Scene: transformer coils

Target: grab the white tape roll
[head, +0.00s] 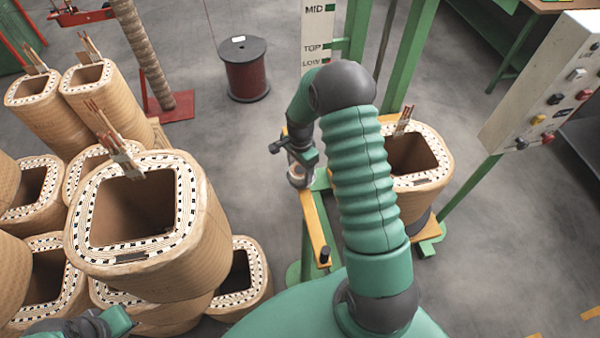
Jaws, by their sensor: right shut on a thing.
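My right arm reaches forward through the middle of the head view and bends down at its grey elbow. My right gripper (298,168) is small in the view, above the yellow bar of the green stand. It is shut on the white tape roll (297,178), a small pale ring shape at its fingertips. The fingers and wrist partly cover the roll, so its full outline is hidden. Part of my left arm, with what looks like the left gripper (75,326), shows at the bottom left edge beside the coils. Its fingers cannot be made out.
Several tan transformer coils (210,235) stand stacked at the left. Another coil (432,178) sits on the green stand right of my arm. A dark red cable spool (246,75) stands on the floor behind. A control panel (545,85) is at the right. Grey floor lies between.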

